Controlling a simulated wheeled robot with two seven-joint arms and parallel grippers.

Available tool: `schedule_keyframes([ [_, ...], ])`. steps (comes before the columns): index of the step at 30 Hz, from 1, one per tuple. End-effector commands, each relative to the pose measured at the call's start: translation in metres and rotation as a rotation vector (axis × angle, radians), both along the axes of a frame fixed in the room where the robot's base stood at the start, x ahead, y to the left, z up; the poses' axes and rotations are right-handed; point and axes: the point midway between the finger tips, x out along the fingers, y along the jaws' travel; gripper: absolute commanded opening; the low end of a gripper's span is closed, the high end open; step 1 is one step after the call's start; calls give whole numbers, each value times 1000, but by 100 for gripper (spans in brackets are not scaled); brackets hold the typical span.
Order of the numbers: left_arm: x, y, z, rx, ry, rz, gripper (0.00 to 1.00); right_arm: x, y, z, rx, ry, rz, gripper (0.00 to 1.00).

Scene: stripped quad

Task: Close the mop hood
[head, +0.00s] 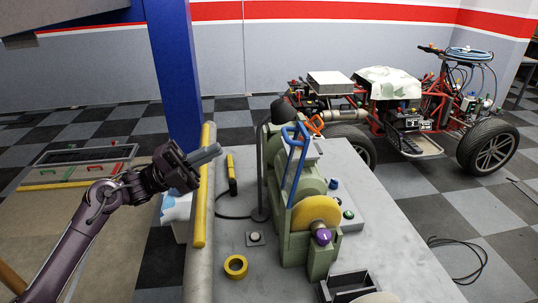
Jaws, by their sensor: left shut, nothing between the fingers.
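A green buffing machine (298,235) stands on the grey bench. A yellow round mop (316,214) with a purple hub (322,236) shows at its near end, with its face exposed. A long blue handle (294,165) rises beside a pale cover on the machine; I take this for the mop hood part, but cannot tell its hinge or exact position. An orange handle (314,124) is just behind. My left gripper (213,153) is shut and empty, over the bench's left edge, left of the machine and apart from it. My right gripper is out of view.
A yellow padded rail (204,185) runs along the bench's left edge. A yellow tape ring (235,266), a small button box (255,238) and a dark lamp (283,109) on a stand are near the machine. A blue post (174,75) rises behind my left arm.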

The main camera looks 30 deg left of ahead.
Motion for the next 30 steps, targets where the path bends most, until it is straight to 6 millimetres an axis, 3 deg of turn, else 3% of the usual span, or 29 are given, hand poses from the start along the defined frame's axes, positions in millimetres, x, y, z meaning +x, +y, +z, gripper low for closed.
schedule_keyframes([
  [1,0,0,-18,0,0,0,0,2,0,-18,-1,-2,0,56],
  [3,0,0,-28,0,0,0,0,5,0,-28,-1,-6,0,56],
  [9,0,-1,-43,1,-1,0,0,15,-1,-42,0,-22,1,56],
  [14,7,-10,-33,0,-3,0,0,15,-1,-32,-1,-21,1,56],
  [30,65,-86,12,-3,-1,0,0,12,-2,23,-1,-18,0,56],
])
